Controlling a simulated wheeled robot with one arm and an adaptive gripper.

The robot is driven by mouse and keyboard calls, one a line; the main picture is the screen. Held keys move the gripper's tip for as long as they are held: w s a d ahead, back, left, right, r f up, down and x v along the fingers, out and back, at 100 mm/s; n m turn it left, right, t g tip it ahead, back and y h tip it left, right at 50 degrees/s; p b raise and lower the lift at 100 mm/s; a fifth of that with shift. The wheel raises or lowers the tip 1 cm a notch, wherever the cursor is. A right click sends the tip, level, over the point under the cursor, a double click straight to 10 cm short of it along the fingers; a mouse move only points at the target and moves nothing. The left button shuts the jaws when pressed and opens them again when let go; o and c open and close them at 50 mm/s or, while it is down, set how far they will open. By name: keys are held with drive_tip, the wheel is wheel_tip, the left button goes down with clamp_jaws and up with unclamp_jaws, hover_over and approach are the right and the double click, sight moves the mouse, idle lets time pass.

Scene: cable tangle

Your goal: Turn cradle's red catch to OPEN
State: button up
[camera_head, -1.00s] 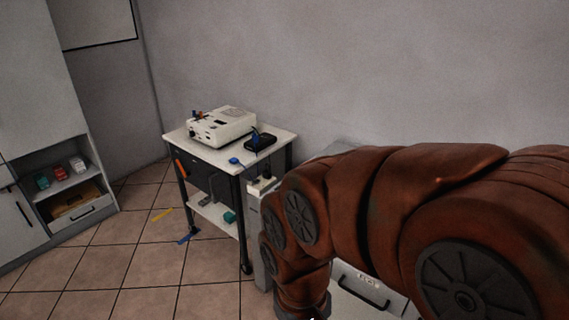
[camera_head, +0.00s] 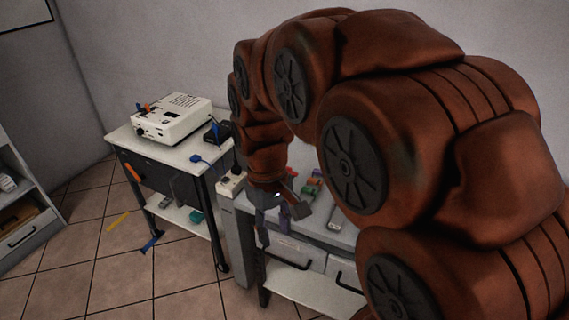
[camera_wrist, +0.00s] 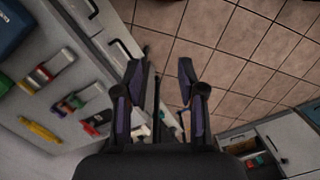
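I cannot make out the cradle's red catch in either view. A small black unit (camera_head: 218,131) with a blue part stands beside the white device (camera_head: 172,117) on the cart; I cannot tell whether it is the cradle. My gripper (camera_head: 280,213) hangs pointing down by the front edge of the grey bench, to the right of the cart. In the wrist view my gripper (camera_wrist: 160,78) has its two purple-padded fingers apart, with nothing seen held between them.
The grey bench (camera_head: 345,235) holds several small coloured items. The cart (camera_head: 122,136) has an orange-handled item on its side and a lower shelf (camera_head: 180,213). A yellow strip (camera_head: 118,222) and a blue item (camera_head: 151,242) lie low near the cart. Tiled floor is open at the left.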

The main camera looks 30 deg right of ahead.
drive_tip(key=w+d+f+n, duration=0.2)
drive_tip(key=w+d, duration=0.6)
drive_tip(key=w, duration=0.6)
drive_tip(key=w+d+f+n, duration=0.1)
drive_tip(key=w+d, duration=0.8)
drive_tip(key=w, duration=0.4)
drive_tip(key=w+d+f, duration=0.2)
drive_tip(key=w+d+f+n+t+p, duration=0.1)
drive_tip(key=w+d+f, duration=0.1)
drive_tip(key=d, duration=0.1)
drive_tip(key=w+d+f+n, duration=0.1)
drive_tip(key=w+d+f, duration=0.2)
drive_tip(key=shift+f+p, duration=1.2)
drive_tip(key=shift+f, duration=2.6)
drive_tip(key=shift+c, duration=0.4)
clamp_jaws()
